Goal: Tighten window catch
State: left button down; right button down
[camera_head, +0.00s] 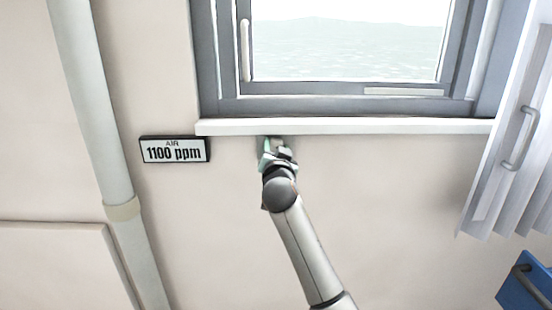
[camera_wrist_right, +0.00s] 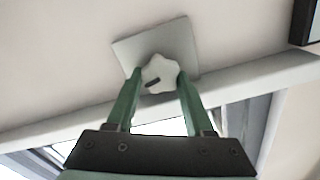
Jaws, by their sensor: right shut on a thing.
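The window catch is a white star-shaped knob (camera_wrist_right: 160,70) with a short dark mark, on a pale square plate (camera_wrist_right: 150,45) on the wall. My right gripper (camera_wrist_right: 159,75) has its two green fingers on opposite sides of the knob, shut on it. In the head view my right gripper (camera_head: 275,148) reaches up to the wall just under the window sill (camera_head: 350,126). It hides the knob there. The window (camera_head: 330,104) above has a grey frame and looks shut. My left gripper is in neither view.
An air display (camera_head: 174,150) reading 1100 ppm is on the wall left of my right gripper. A pale vertical pipe (camera_head: 90,100) runs further left. A white panel with a handle (camera_head: 518,140) and a blue box (camera_head: 525,285) are at the right.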

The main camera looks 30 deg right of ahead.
jog(key=shift+f+m+b, duration=0.1)
jog(key=shift+m+b, duration=0.5)
jog(key=shift+m, duration=0.6)
jog(key=shift+c, duration=1.4)
grip_release()
jog(key=shift+d, duration=0.1)
jog(key=shift+r, duration=0.2)
